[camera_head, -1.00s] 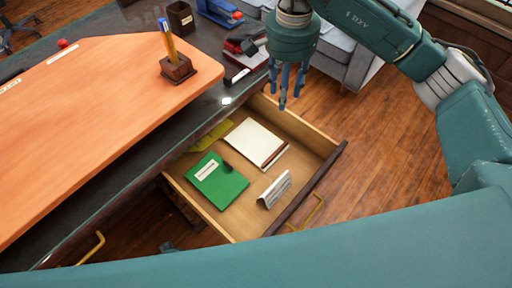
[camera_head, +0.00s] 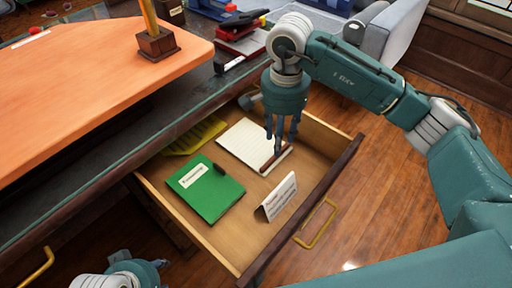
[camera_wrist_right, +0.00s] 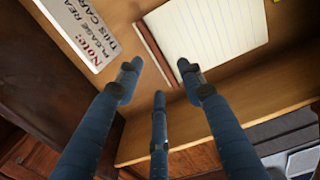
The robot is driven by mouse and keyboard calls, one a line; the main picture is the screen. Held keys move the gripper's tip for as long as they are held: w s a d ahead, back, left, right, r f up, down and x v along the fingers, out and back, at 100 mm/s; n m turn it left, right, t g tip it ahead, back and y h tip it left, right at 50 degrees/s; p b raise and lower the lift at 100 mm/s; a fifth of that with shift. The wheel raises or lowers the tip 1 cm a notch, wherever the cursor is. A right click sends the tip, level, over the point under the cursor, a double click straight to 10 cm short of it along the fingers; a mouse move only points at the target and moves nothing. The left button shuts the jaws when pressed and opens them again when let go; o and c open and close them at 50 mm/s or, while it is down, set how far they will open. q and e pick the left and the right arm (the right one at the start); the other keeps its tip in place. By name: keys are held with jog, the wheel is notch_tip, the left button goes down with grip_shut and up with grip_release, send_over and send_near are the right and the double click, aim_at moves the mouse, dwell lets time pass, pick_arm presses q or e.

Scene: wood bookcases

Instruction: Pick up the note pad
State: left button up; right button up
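The note pad (camera_head: 243,141) is a white lined pad with a red-brown strip along its near edge. It lies flat in the open drawer, and it also shows in the right wrist view (camera_wrist_right: 205,35). My right gripper (camera_head: 279,137) hangs fingers down over the drawer, at the right end of the pad. In the wrist view its fingers (camera_wrist_right: 160,80) are spread and empty, with the pad's corner just beyond them. Whether the fingertips touch the pad I cannot tell.
The drawer (camera_head: 345,165) also holds a green notebook (camera_head: 205,188), a yellow item (camera_head: 196,137) and a folded white note card (camera_head: 277,197). Its walls surround the pad. The desk (camera_head: 90,75) overhangs on the left. A stapler (camera_head: 242,20) sits on the desk.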

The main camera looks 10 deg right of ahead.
jog(key=f, duration=0.2)
jog(key=f+b, duration=0.1)
jog(key=f, duration=0.2)
jog(key=shift+s+a+f, duration=0.1)
jog(key=shift+s+f, duration=0.1)
jog(key=shift+f, duration=0.15)
grip_shut()
